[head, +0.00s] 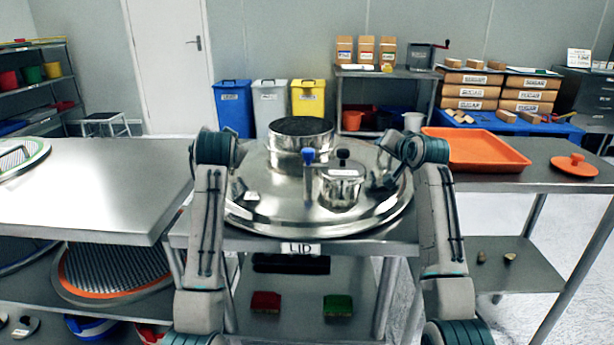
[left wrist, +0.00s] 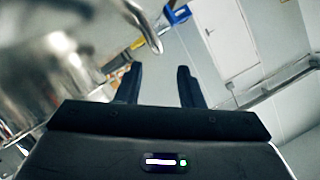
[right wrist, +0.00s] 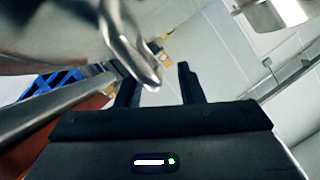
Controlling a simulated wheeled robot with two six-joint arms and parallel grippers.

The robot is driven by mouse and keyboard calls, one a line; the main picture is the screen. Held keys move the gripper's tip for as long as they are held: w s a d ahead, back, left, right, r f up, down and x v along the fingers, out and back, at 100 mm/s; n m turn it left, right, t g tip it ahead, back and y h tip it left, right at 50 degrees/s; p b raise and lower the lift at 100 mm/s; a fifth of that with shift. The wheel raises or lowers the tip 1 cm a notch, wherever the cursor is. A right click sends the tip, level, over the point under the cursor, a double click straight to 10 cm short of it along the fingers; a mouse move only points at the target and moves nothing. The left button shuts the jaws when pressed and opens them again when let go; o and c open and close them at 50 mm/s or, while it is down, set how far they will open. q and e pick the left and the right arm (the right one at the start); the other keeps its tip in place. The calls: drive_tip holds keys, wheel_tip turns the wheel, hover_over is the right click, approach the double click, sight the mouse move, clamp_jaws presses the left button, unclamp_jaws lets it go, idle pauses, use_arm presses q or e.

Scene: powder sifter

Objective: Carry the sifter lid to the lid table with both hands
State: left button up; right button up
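The sifter lid (head: 275,215) is a wide, shiny metal disc with a raised drum and a small canister on top. It appears level, over the lid table (head: 398,240) marked LID; I cannot tell any small gap beneath. My left gripper (head: 244,192) is at the lid's left side. Its fingers are apart in the left wrist view (left wrist: 160,85), with a metal handle (left wrist: 146,28) just beyond the tips. My right gripper (head: 383,182) is at the right side. Its fingers are also apart (right wrist: 158,85), with a curved handle (right wrist: 140,68) close to them, apparently not clamped.
A table on the right carries an orange tray (head: 475,150) and an orange lid (head: 574,166). Blue, white and yellow bins (head: 307,97) stand behind. A shelf under the lid table holds red and green blocks.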

use_arm(q)
drive_tip(key=v, duration=0.5)
drive_tip(key=shift+s+r, duration=0.1)
drive_tip(key=shift+s, duration=0.05)
use_arm(e)
drive_tip(key=shift+s, duration=0.1)
drive_tip(key=v, duration=1.2)
drive_tip(key=shift+f, duration=0.1)
